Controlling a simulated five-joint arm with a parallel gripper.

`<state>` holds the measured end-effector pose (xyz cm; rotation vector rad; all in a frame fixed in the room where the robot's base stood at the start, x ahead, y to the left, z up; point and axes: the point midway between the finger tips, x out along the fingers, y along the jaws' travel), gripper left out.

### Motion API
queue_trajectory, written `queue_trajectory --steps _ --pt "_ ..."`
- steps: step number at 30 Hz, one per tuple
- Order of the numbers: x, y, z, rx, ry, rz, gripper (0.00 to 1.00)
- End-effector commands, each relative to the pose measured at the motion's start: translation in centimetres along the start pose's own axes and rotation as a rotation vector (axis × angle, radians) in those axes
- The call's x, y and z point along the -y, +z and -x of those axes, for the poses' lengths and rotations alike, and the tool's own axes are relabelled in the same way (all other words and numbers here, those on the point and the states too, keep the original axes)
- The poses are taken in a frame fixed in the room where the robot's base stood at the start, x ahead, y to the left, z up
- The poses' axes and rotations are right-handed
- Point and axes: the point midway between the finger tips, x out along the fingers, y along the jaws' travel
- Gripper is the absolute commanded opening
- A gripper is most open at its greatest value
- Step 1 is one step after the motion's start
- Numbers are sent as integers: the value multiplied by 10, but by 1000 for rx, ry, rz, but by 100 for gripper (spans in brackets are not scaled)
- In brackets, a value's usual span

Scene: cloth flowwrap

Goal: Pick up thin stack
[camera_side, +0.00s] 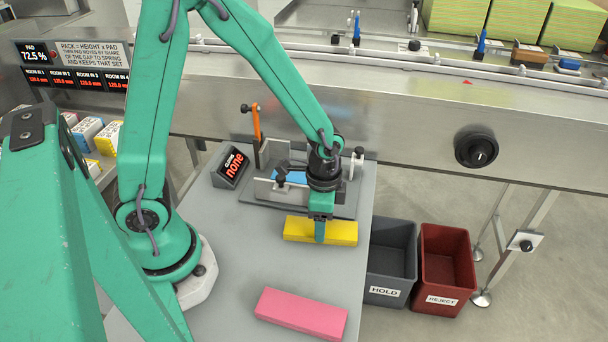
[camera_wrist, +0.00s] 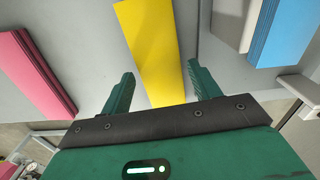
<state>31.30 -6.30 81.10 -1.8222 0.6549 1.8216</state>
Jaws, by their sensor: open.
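A yellow cloth stack (camera_side: 342,231) lies flat on the grey table, below my gripper (camera_side: 320,236). In the wrist view the yellow stack (camera_wrist: 150,45) runs between the two parted fingers of my gripper (camera_wrist: 164,82), with space on both sides. The fingers are open, and I cannot tell how far above the table they are. A pink stack (camera_side: 301,313) lies nearer the front of the table; it also shows at left in the wrist view (camera_wrist: 32,70). A blue stack (camera_side: 291,177) sits in the metal fixture, partly hidden; it shows at upper right in the wrist view (camera_wrist: 283,32).
The metal fixture (camera_side: 262,190) stands just behind the yellow stack. A display reading "none" (camera_side: 232,167) is left of it. A grey HOLD bin (camera_side: 391,292) and a red REJECT bin (camera_side: 446,284) stand right of the table. A steel conveyor (camera_side: 400,115) runs behind.

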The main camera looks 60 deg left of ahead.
Motion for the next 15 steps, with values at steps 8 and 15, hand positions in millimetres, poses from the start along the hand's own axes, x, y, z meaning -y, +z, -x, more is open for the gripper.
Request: queue_trajectory --steps 8,15 --pt "0 0 -21 2 1 0 62" --pt "0 0 -22 1 0 0 62"
